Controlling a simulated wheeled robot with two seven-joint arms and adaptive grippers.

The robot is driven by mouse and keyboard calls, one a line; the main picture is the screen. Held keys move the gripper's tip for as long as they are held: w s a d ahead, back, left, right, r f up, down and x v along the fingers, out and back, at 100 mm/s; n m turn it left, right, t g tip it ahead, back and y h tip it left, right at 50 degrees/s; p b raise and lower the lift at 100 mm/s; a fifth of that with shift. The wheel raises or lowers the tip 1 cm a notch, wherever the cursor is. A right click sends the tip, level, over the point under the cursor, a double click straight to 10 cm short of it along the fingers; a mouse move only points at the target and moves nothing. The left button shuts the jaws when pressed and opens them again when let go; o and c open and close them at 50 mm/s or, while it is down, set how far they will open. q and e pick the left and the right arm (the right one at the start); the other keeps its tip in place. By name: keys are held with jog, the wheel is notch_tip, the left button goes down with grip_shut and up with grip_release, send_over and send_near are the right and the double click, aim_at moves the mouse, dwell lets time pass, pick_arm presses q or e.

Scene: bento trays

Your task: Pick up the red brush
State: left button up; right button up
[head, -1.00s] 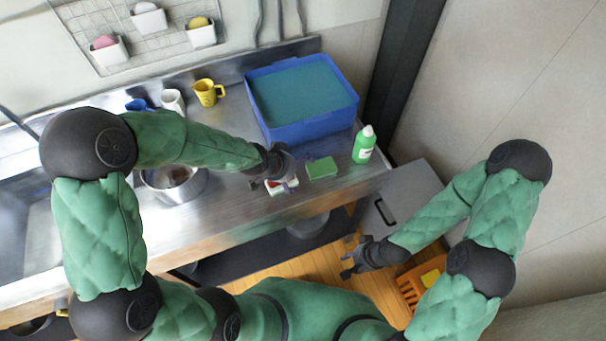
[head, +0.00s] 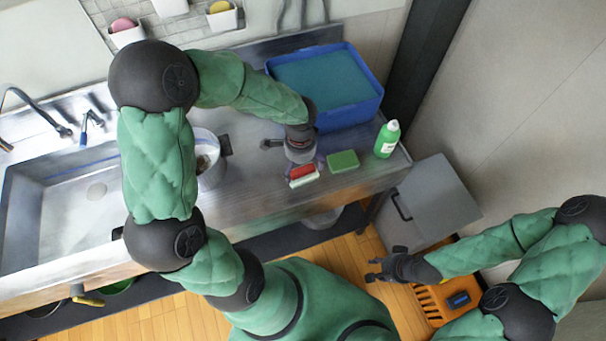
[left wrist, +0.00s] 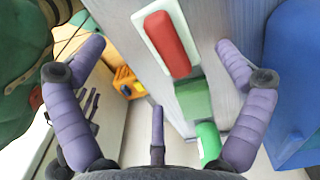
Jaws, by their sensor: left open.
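The red brush (head: 302,172) lies on the steel counter with its white bristle side down, in front of the blue tub. It also shows in the left wrist view (left wrist: 168,45), red back on a white base. My left gripper (head: 303,160) is over the brush, pointing down. In the left wrist view its purple fingers are spread wide on either side of the brush, apart from it, with a third finger below. It is open and empty. My right gripper (head: 374,270) hangs over the floor in front of the counter, its fingers apart and empty.
A green sponge (head: 343,161) lies right of the brush, and a green bottle (head: 386,140) stands beyond it. The blue tub (head: 350,113) is behind. A pot (head: 212,172) stands left, near the sink (head: 60,190). An orange crate (head: 430,303) is on the floor.

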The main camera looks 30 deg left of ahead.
aim_at(304, 173)
pick_arm(q)
jog(key=shift+w+d+f+b, duration=0.1)
jog(key=shift+f+b, duration=0.2)
jog(key=shift+f, duration=0.65)
jog(key=shift+w+d+f+b, duration=0.15)
jog(key=shift+f+b, duration=0.1)
jog(key=shift+f, duration=0.7)
jog(key=shift+w+d+f+b, duration=0.1)
jog(key=shift+f+b, duration=0.2)
jog(key=shift+f, duration=0.65)
jog(key=c, duration=1.2)
